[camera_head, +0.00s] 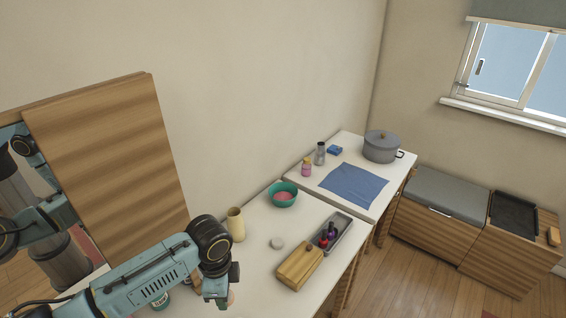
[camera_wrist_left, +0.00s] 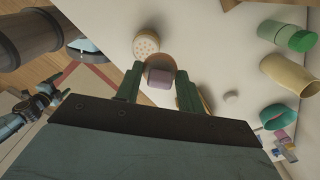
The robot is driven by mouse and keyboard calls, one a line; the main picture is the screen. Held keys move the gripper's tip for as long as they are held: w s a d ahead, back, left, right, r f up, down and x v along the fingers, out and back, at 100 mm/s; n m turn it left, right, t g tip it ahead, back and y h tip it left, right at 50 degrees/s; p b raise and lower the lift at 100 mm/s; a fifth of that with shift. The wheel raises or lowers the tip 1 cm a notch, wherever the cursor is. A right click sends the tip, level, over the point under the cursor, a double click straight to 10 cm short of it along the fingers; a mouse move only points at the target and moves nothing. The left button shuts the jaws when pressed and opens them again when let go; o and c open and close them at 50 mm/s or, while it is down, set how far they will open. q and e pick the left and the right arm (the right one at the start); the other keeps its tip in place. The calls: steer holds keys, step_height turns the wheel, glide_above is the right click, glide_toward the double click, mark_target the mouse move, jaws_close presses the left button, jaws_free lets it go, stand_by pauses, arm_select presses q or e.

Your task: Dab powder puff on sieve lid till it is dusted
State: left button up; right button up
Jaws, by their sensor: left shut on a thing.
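My left gripper (camera_head: 222,302) reaches over the near counter in the head view. In the left wrist view its green fingers (camera_wrist_left: 159,92) are shut on the powder puff, whose mauve grip (camera_wrist_left: 159,78) sits between them above a brownish round part. The sieve lid (camera_wrist_left: 146,42) is a cream, round top with small holes. It lies just beyond the puff, up and slightly left in the wrist view. The two overlap in the picture; I cannot tell whether they touch. My left arm hides the lid in the head view. My right gripper is not in view.
A cream vase (camera_head: 236,226), a small white round piece (camera_head: 277,243), a teal bowl (camera_head: 283,200), a wooden box (camera_head: 299,266) and a grey tray (camera_head: 345,238) with bottles stand right of the arm. A green jar (camera_wrist_left: 288,34) stands beside the vase. A mirror is at left.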

arm_select(q)
steer(key=a+r+n+b, duration=0.6)
steer(key=n+b, duration=0.5)
steer(key=n, duration=0.6)
steer(key=shift+s+a+r, duration=0.2)
steer(key=shift+s+r, duration=0.2)
steer(key=shift+r, duration=0.15)
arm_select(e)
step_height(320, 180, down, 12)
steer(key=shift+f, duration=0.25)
arm_select(q)
steer(key=w+d+r+m+t+y+p, duration=0.1)
steer(key=d+r+m+t+y+p, duration=0.2)
steer(key=d+r+m, duration=0.45)
steer(key=w+d+r+m+t+p, duration=0.1)
steer(key=d+r+m+t+p, duration=0.3)
steer(key=r+m, duration=0.5)
step_height(320, 180, up, 17)
steer(key=m+t+y+p, duration=0.1)
steer(key=m+t+p, duration=0.3)
steer(key=m+t, duration=0.6)
steer(key=m, duration=0.6)
steer(key=shift+s+d, duration=0.2)
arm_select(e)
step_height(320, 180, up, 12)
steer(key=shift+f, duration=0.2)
arm_select(q)
steer(key=shift+f+m, duration=0.1)
steer(key=shift+m, duration=0.15)
